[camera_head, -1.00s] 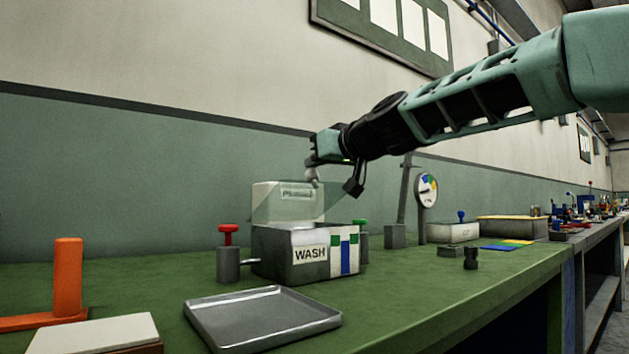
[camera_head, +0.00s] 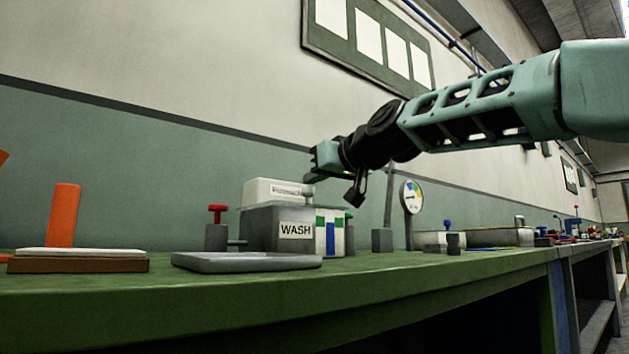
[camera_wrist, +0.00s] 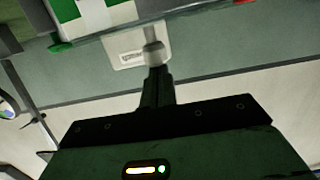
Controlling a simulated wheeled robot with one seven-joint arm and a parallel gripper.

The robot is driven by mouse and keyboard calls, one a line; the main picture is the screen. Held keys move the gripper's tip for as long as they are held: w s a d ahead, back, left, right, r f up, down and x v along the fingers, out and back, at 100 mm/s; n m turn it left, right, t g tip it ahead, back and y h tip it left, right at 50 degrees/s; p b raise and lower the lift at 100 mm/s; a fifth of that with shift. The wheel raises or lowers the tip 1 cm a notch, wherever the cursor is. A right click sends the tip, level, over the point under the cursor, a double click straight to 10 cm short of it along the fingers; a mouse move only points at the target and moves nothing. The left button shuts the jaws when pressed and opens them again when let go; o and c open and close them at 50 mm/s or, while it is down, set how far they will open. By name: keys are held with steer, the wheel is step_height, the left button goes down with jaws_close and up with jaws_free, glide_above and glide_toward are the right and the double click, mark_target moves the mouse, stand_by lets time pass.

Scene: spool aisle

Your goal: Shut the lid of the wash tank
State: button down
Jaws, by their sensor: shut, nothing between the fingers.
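The grey wash tank (camera_head: 262,230), labelled WASH, stands on the green bench. A pale panel with a small label (camera_head: 262,190) rises behind its top and also shows in the wrist view (camera_wrist: 122,53). The lid is hard to make out now; its angle cannot be told from this low view. My gripper (camera_head: 312,179) is shut and empty above the tank's right part. A pale grey knob-like piece (camera_head: 309,190) sits right at the fingertips, also in the wrist view (camera_wrist: 152,53). Whether they touch is unclear.
A red-knobbed valve (camera_head: 216,228) stands left of the tank, a shallow metal tray (camera_head: 245,263) in front. A dial gauge (camera_head: 411,197) and grey post stand to the right. An orange upright (camera_head: 64,215) is at far left. Bench space right of the tray is clear.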

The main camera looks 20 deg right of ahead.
steer(key=shift+s+f+b, duration=0.1)
steer(key=shift+f+b, duration=0.4)
steer(key=shift+f, duration=0.45)
steer(key=shift+d+f, duration=0.1)
step_height(320, 180, up, 6)
steer(key=p, duration=0.5)
steer(key=s+d+f+b, duration=0.2)
steer(key=s+d+f, duration=0.1)
steer(key=s, duration=0.6)
steer(key=shift+d+f+b, duration=0.2)
steer(key=shift+f+b, duration=0.15)
